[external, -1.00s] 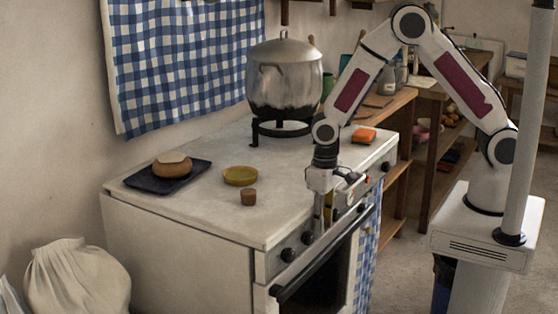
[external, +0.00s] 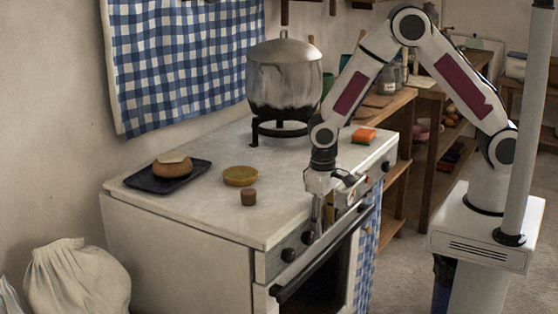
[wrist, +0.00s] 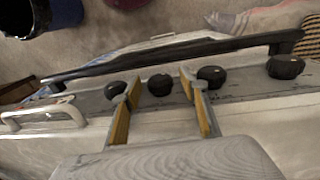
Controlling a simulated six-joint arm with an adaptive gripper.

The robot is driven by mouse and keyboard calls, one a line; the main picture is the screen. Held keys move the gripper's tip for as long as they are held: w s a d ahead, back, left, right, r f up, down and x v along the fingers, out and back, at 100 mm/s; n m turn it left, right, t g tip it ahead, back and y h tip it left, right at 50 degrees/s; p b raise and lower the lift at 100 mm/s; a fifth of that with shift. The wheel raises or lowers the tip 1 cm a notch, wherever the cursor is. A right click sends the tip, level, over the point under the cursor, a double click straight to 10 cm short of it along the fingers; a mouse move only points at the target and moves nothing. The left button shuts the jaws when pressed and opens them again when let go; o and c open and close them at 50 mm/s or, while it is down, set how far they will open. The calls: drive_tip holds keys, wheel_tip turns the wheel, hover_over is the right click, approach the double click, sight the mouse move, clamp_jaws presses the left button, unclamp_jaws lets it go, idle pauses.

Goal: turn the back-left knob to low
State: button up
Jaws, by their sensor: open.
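The stove's front panel carries a row of dark round knobs. In the wrist view, one knob (wrist: 159,84) sits between the two fingers of my gripper (wrist: 160,90), with a visible gap on each side. Another knob (wrist: 115,90) is just left of the left finger, and one (wrist: 211,76) is just right of the right finger. A further knob (wrist: 285,66) is at the right. In the external view, my open gripper (external: 318,222) points down at the panel's front edge and hides part of the row. The knobs' markings are too small to read.
The oven door handle (external: 318,255) runs below the knobs.

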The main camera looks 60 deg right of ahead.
drive_tip(key=shift+r, duration=0.1)
wheel_tip(320, 180, up, 12)
drive_tip(key=a, duration=0.1)
idle(0.7)
drive_tip(key=shift+n, duration=0.3)
idle(0.4)
drive_tip(key=s+d+r+t+y, duration=0.1)
drive_tip(key=s+d+r+t, duration=0.4)
drive_tip(key=s+d+r, duration=1.3)
drive_tip(key=shift+s+d+r+t, duration=0.2)
drive_tip(key=shift+s+d+t, duration=0.1)
drive_tip(key=shift+s+d, duration=0.7)
drive_tip(key=shift+w, duration=0.15)
idle(1.8)
